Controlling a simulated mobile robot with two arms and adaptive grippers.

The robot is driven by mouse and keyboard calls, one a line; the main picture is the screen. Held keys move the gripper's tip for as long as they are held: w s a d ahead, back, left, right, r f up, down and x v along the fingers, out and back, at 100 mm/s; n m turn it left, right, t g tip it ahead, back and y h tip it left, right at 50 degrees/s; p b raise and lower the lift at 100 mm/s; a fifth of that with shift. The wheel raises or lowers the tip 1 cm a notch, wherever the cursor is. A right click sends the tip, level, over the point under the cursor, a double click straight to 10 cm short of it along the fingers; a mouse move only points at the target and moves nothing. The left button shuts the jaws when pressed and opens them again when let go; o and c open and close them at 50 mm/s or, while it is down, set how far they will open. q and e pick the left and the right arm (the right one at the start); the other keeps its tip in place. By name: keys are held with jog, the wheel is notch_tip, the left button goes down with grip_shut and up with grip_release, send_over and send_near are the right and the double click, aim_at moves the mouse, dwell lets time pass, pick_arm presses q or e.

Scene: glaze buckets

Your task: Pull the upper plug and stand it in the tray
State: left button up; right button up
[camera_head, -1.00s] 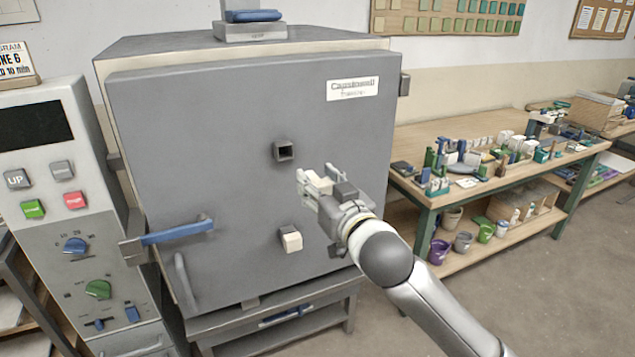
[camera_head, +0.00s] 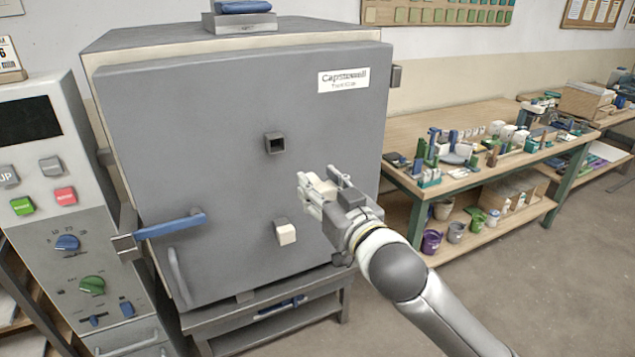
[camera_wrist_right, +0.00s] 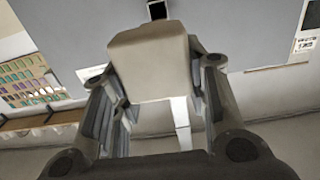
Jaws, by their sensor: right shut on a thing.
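My right gripper (camera_head: 316,188) is shut on a cream block-shaped plug, the upper plug (camera_wrist_right: 150,62), which fills the space between the fingers in the wrist view. It is held in the air in front of the grey kiln door (camera_head: 190,110), to the right of and below the upper hole (camera_head: 275,143). That hole is open and dark, and its square rim also shows in the wrist view (camera_wrist_right: 157,10). The lower plug (camera_head: 286,234), cream, sits in the lower opening of the door. I cannot make out a tray for certain. My left gripper is not in view.
A blue door handle (camera_head: 170,226) juts out at the door's left. A control panel (camera_head: 60,200) stands further left. A workbench (camera_head: 410,128) with many small items is at the right, with buckets (camera_head: 456,232) on its lower shelf. Open floor lies in front of the bench.

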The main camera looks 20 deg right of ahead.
jog(key=shift+s+d, duration=0.1)
jog(key=shift+s, duration=1.95)
